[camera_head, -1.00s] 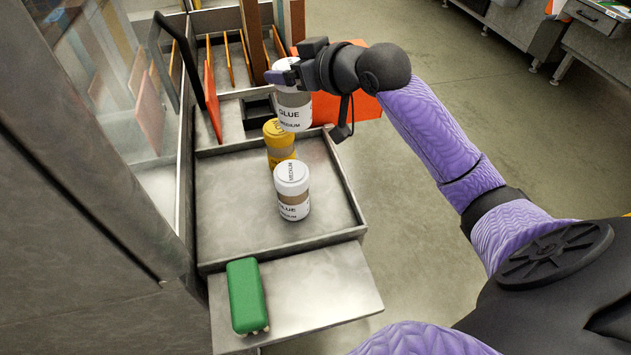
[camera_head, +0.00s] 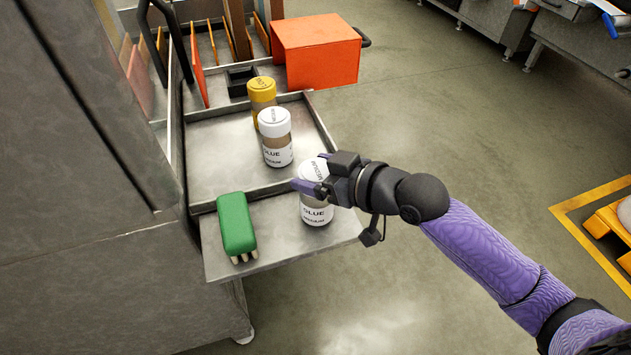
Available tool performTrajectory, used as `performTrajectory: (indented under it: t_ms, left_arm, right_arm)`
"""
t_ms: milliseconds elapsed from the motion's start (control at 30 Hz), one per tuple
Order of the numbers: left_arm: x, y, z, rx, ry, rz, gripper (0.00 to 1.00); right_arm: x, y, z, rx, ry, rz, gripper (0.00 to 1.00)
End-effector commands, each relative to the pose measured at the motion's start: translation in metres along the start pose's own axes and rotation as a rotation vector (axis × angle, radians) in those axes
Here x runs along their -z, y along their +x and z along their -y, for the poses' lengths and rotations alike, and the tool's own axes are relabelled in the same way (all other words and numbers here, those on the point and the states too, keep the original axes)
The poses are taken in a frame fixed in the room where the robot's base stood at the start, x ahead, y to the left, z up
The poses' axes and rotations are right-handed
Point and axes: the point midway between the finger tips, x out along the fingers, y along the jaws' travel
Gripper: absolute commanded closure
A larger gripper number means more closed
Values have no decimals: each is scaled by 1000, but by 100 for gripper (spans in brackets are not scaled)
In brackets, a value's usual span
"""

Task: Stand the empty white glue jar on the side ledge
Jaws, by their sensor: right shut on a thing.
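A white glue jar (camera_head: 316,213) with a grey window band is held upright in my right gripper (camera_head: 322,186). The gripper is shut around its upper part. The jar is over the right part of the metal side ledge (camera_head: 280,235); I cannot tell whether its base touches. Another white glue jar (camera_head: 275,146), with a brown band, stands in the tray, apart from the held one. My left gripper is not in view.
A green brush (camera_head: 236,223) lies on the left part of the ledge. A yellow-capped jar (camera_head: 261,92) stands behind the white one in the tray (camera_head: 215,150). An orange box (camera_head: 318,52) is at the back. The ledge's middle is clear.

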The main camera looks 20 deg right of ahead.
Motion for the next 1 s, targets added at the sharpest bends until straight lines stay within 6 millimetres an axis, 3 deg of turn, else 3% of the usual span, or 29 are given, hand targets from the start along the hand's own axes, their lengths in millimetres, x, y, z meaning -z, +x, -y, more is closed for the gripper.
performTrajectory:
  t_ms: [333,367,433,733,1000]
  left_arm:
    - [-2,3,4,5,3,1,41]
    - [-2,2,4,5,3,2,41]
    - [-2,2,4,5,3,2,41]
    - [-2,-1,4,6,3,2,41]
    - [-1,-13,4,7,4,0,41]
  right_arm:
    - [-6,2,0,0,-2,-2,100]
    - [-6,2,0,0,-2,-1,13]
    - [-6,2,0,0,-2,-2,0]
    - [-2,-2,-1,-2,-2,-1,0]
    - [-3,-59,0,1,-4,7,0]
